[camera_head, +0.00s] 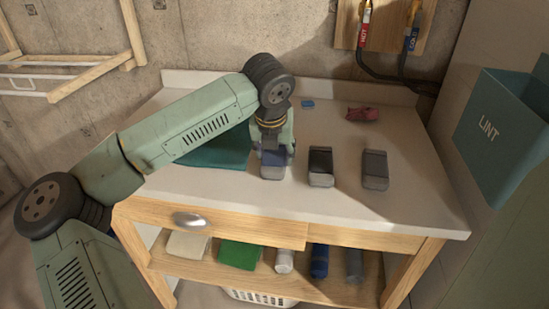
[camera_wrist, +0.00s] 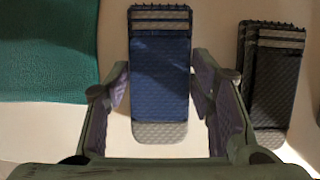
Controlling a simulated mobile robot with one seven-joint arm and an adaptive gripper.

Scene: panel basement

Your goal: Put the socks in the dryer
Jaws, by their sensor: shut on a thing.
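A folded navy sock (camera_head: 272,172) with grey ends lies on the white countertop; it also fills the middle of the wrist view (camera_wrist: 160,80). My gripper (camera_head: 273,153) points down over it, with one finger on each long side, and is shut on it. A folded black sock (camera_head: 321,167) lies just to its right, and it shows at the right of the wrist view (camera_wrist: 275,90). A folded grey sock (camera_head: 375,170) lies farther right. No dryer opening is in view.
A teal cloth (camera_head: 215,150) lies left of my gripper. A red crumpled item (camera_head: 362,113) and a small blue item (camera_head: 307,104) lie at the back. A teal lint bin (camera_head: 500,135) hangs at the right. The shelf below holds a green cloth (camera_head: 240,255) and rolled items.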

